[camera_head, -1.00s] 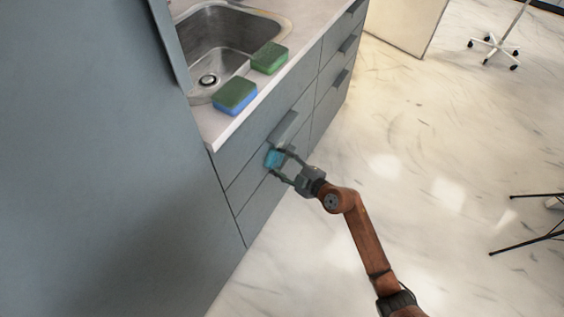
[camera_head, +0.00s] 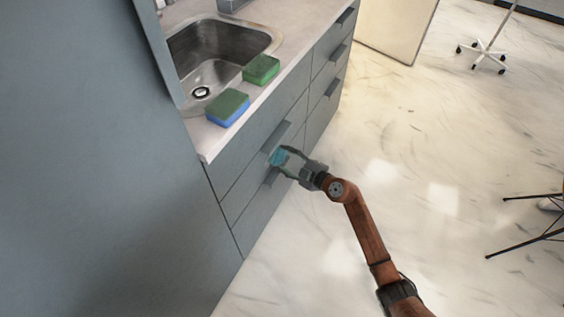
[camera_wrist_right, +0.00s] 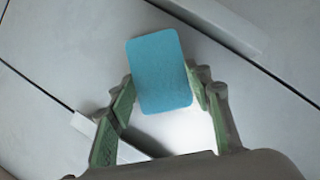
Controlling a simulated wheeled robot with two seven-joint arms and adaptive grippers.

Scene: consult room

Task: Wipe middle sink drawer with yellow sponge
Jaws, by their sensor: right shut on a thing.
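My right gripper (camera_head: 287,162) is shut on a teal-blue sponge (camera_head: 279,156); no yellow shows on it. In the right wrist view the sponge (camera_wrist_right: 160,75) sits between the fingertips (camera_wrist_right: 163,88), its flat face toward the camera. The sponge is at the grey front of the middle sink drawer (camera_head: 250,179), between an upper handle (camera_head: 277,137) and a lower handle (camera_head: 268,178). Whether it presses on the front is unclear. A green-and-blue sponge (camera_head: 228,107) and a green sponge (camera_head: 261,70) lie on the counter. My left gripper is not in view.
The counter (camera_head: 280,80) holds a steel sink (camera_head: 222,50). More drawers with handles (camera_head: 334,85) run to the right. A tall grey panel (camera_head: 90,150) fills the left. The marble floor (camera_head: 430,150) is open; a wheeled stand (camera_head: 485,50) is far off.

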